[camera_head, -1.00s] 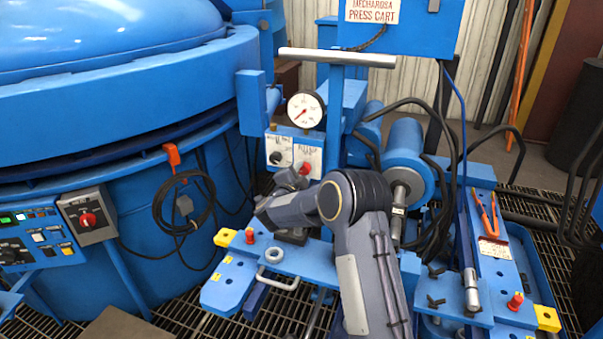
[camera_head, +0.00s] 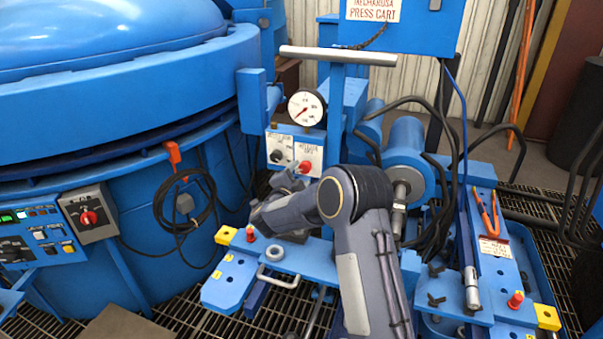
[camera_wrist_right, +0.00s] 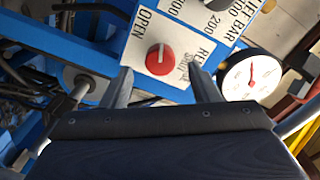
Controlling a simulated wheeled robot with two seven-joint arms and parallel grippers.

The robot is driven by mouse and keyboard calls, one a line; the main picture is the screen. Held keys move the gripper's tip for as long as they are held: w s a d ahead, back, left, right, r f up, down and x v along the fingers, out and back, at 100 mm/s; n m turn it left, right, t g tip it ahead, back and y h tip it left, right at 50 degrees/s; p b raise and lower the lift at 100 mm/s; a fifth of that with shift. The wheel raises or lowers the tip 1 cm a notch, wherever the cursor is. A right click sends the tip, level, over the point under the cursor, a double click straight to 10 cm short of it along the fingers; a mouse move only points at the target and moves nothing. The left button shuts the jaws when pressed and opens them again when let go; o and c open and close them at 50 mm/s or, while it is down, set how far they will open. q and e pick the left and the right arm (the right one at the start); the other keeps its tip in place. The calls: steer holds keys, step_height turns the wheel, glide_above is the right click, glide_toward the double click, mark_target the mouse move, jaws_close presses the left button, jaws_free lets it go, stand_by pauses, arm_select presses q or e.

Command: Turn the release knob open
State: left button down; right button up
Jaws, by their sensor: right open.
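The red release knob (camera_wrist_right: 160,58) sits on a white label plate on a blue panel, with "OPEN" printed to one side and "SHUT" near the knob. It also shows in the head view (camera_head: 304,167), below the pressure gauge. My right gripper (camera_wrist_right: 161,76) is open, and its two fingers point at the panel, one to each side of the knob in the wrist picture. The fingertips look short of the knob; contact cannot be told. In the head view my right gripper (camera_head: 291,180) is just below left of the knob and partly hidden by its own arm. My left gripper is out of view.
A black knob (camera_head: 277,156) on a second label plate is left of the red one. The round gauge (camera_head: 306,108) is above. A blue cart deck with a metal handle (camera_head: 277,281) lies below, and a large blue furnace (camera_head: 110,110) stands at left.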

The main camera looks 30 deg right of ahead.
steer(key=v, duration=0.5)
steer(key=shift+r, duration=0.1)
stand_by(0.3)
steer(key=s+a+r+n+t+y, duration=0.3)
steer(key=s+a+r+n+y, duration=0.5)
steer(key=s+r+n+y, duration=0.4)
steer(key=s+a+f+n+g+y, duration=0.2)
steer(key=s+f+n+g, duration=0.15)
steer(key=s, duration=0.65)
steer(key=s+a+f+n+g+y, duration=0.1)
steer(key=s+a+f+n+g, duration=0.2)
steer(key=s, duration=0.6)
steer(key=s+a+f+n+g+y, duration=0.2)
steer(key=s+f, duration=0.2)
steer(key=s, duration=0.6)
step_height(320, 180, up, 18)
steer(key=p, duration=1.8)
steer(key=shift+w+p, duration=0.2)
steer(key=shift+p, duration=0.15)
